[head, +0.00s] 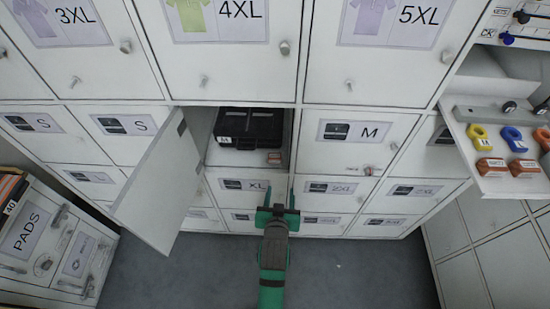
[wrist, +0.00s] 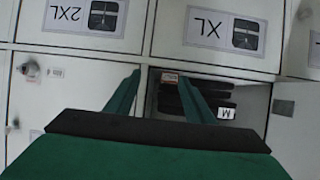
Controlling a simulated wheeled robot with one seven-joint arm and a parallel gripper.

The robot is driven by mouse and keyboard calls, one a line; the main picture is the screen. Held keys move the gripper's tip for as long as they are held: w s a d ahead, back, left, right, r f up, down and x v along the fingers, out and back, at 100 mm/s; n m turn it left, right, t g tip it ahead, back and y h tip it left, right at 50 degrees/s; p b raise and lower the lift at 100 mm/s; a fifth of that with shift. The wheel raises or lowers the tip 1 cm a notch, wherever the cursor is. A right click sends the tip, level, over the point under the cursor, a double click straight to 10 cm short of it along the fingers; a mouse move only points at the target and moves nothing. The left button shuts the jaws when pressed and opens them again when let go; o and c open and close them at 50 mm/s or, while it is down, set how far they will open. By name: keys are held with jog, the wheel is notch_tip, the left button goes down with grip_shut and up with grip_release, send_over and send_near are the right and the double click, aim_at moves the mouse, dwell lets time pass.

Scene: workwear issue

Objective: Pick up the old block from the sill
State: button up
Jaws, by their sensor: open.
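I cannot make out for sure which thing is the old block. A small tag or block (head: 274,157) with a reddish mark sits at the front right of the open locker's floor; a similar one shows at the locker edge in the wrist view (wrist: 170,78). Orange-red labelled blocks (head: 490,167) lie on the pale shelf (head: 500,185) at the right. My green gripper (head: 279,194) is open and empty, below and in front of the open locker. In the wrist view its fingers (wrist: 159,77) are spread, with nothing clearly between them.
The open locker (head: 278,125) holds a black case (head: 249,127). Its door (head: 158,188) swings out on the left. Closed lockers surround it. A PADS cabinet (head: 35,230) stands lower left. Grey floor (head: 360,270) is clear.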

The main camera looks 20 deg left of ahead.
send_near(275, 156)
jog(key=shift+n+g, duration=0.3)
jog(key=x, duration=1)
jog(key=shift+w+r, duration=0.15)
jog(key=shift+w, duration=0.05)
jog(key=c, duration=0.8)
